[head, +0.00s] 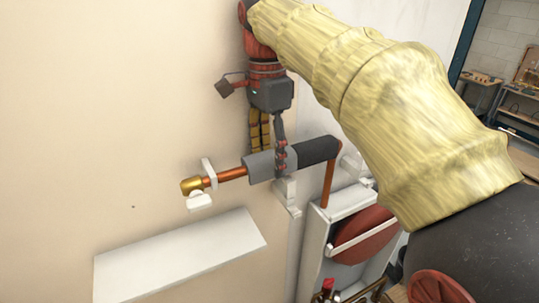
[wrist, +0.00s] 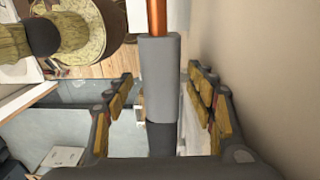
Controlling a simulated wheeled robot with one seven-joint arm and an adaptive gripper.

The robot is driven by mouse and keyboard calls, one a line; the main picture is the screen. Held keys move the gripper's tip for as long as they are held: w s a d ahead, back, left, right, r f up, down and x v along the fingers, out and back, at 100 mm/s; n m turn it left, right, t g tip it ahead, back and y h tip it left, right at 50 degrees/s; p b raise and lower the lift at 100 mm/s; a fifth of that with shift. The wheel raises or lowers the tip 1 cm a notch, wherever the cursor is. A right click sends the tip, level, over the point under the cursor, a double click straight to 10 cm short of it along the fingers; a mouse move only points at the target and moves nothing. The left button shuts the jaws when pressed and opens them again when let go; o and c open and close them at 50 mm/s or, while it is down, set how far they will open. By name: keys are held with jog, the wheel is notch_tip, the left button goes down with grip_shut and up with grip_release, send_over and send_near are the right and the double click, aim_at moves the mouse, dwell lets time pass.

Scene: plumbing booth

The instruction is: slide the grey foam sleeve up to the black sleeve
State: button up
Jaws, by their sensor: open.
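The grey foam sleeve (head: 259,167) is around a horizontal copper pipe (head: 232,174). The black sleeve (head: 318,150) is on the same pipe to its right, near the bend. The grey sleeve's right end appears to meet the black sleeve, with no copper showing between them. In the wrist view the grey sleeve (wrist: 159,85) runs down to the black sleeve (wrist: 162,139), and no gap shows there either. My gripper (head: 281,160) is open around the grey sleeve. In the wrist view its fingers (wrist: 160,78) stand on either side, apart from the sleeve.
A brass end cap (head: 192,186) and a white pipe clip (head: 209,172) are at the pipe's left end. A white shelf (head: 180,255) juts from the wall below. A white cistern-like unit with a red disc (head: 362,236) stands at the lower right. The wall left of the pipe is clear.

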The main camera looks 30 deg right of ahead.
notch_tip(320, 180, up, 7)
jog(key=shift+w+r, duration=0.15)
jog(key=shift+r, duration=0.15)
jog(key=shift+r, duration=0.1)
